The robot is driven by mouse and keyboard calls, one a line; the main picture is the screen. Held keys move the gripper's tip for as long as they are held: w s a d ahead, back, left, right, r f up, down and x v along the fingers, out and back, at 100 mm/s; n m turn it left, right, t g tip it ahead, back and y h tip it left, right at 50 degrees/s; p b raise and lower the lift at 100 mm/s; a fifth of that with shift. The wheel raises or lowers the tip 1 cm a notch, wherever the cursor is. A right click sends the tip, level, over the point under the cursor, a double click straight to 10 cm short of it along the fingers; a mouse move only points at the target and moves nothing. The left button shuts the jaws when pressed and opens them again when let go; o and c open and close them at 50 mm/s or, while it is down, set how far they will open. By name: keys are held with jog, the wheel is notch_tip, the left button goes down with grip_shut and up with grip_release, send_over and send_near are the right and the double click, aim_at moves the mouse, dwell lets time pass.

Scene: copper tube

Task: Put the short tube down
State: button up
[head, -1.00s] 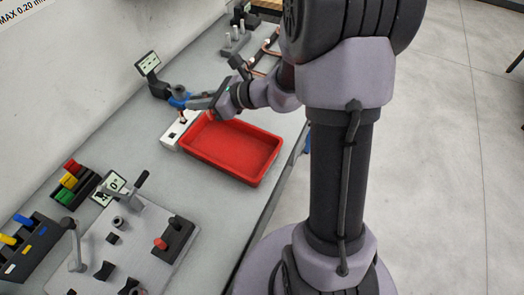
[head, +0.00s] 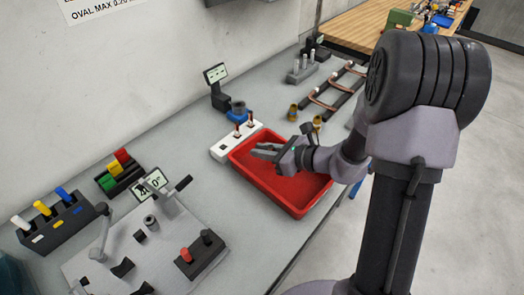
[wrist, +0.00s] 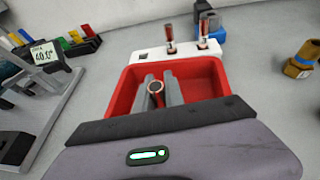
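The short copper tube (wrist: 157,94) stands between the two grey fingers of my gripper (wrist: 160,88) in the wrist view, its open round end facing up toward the camera. The fingers look closed against its sides. In the head view my gripper (head: 264,151) is over the red tray (head: 318,203), near its back left part, with the fingers pointing left. The tube is not clear there. The tray also shows in the wrist view (wrist: 213,72), beneath the fingers. I cannot tell whether the tube touches the tray floor.
A white block (head: 222,151) with two copper-coloured upright pieces adjoins the tray's back left side. Brass fittings (head: 292,112) and a rack of bent copper tubes (head: 330,100) are farther back. A grey fixture plate (head: 120,250) lies front left.

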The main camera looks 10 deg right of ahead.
jog(key=o, duration=0.4)
jog(key=shift+o, duration=0.2)
jog(key=shift+r, duration=0.1)
